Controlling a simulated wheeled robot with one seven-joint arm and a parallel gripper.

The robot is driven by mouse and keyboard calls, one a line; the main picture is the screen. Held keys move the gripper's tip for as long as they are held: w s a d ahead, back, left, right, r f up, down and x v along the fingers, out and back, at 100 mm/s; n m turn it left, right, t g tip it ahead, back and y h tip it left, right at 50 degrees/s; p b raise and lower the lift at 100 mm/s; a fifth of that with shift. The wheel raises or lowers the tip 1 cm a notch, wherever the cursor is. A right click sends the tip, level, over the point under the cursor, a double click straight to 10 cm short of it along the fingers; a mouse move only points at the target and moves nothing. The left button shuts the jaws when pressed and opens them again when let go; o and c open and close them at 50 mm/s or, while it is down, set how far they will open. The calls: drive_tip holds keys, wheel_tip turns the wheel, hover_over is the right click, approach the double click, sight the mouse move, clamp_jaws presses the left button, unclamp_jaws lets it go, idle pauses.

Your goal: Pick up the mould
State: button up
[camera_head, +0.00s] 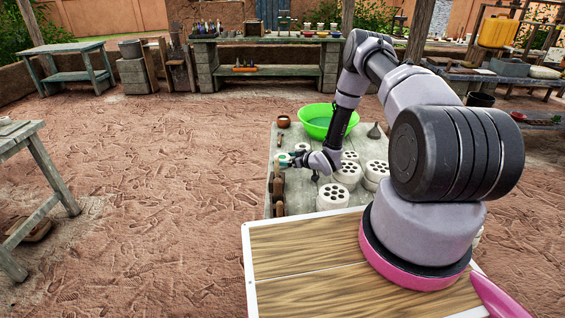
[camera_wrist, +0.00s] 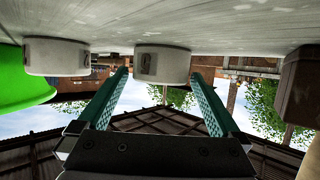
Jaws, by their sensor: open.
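My gripper (camera_head: 288,161) is low over the left part of a low grey board, pointing to the left. In the wrist view, which looks upside down, its two teal fingers (camera_wrist: 160,77) are spread apart and empty. A pale, short round piece (camera_wrist: 162,65) with a dark mark on its side stands on the board, lined up between the fingertips and beyond them. I cannot tell for sure that it is the mould. A second pale round piece (camera_wrist: 55,57) stands to its left.
A green basin (camera_head: 321,122) stands at the board's back. Pale cylinders with holes (camera_head: 332,197) stand close to my arm. A brown block (camera_wrist: 300,85) is at the right of the wrist view. Brown pieces line the board's (camera_head: 298,207) left edge.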

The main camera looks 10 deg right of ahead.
drive_tip(key=shift+w+a+f, duration=0.1)
drive_tip(key=shift+w+a, duration=0.05)
drive_tip(key=shift+w, duration=0.1)
drive_tip(key=c, duration=1.4)
